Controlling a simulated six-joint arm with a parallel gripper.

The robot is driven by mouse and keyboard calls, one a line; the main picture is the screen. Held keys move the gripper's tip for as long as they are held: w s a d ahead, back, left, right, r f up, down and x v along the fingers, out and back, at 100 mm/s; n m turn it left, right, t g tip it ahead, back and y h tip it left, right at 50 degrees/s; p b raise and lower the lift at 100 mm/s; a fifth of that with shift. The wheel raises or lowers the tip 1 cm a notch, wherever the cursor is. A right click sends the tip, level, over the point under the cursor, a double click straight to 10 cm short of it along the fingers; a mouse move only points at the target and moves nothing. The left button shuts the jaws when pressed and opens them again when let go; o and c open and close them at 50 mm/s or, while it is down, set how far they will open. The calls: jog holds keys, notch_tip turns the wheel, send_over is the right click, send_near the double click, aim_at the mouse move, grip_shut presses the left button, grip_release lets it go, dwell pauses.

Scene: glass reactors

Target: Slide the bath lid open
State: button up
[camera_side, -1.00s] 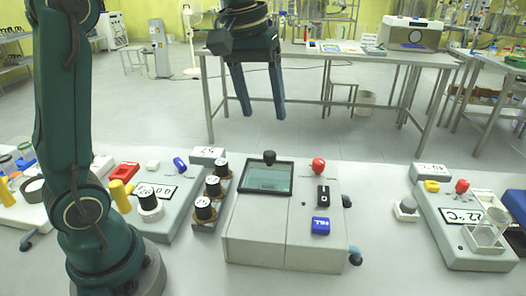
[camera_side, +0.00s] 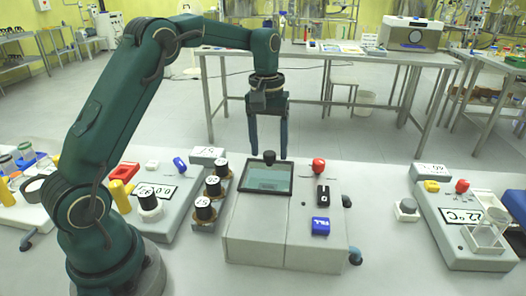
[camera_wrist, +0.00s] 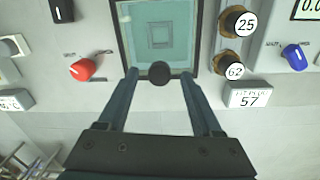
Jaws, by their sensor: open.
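The bath lid (camera_side: 266,179) is a dark-framed, clear teal-tinted panel on top of the white bath unit (camera_side: 262,225). It lies over the left part of the unit's top. Its round black knob (camera_side: 269,157) stands at the lid's far edge. My gripper (camera_side: 269,155) points down above that far edge, with its fingers open. In the wrist view my gripper (camera_wrist: 158,76) has one finger on each side of the black knob (camera_wrist: 159,73), with gaps between. The lid (camera_wrist: 160,35) also shows there. I cannot tell how far the fingertips are above the knob.
On the unit's top right are a red knob (camera_side: 318,166), a black switch (camera_side: 322,196) and a blue switch (camera_side: 320,226). Several black-topped weights (camera_side: 214,187) stand close on the left. A heater with a beaker (camera_side: 487,235) is far right.

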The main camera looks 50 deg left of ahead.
jog(key=shift+f, duration=0.25)
grip_shut()
dwell(1.4)
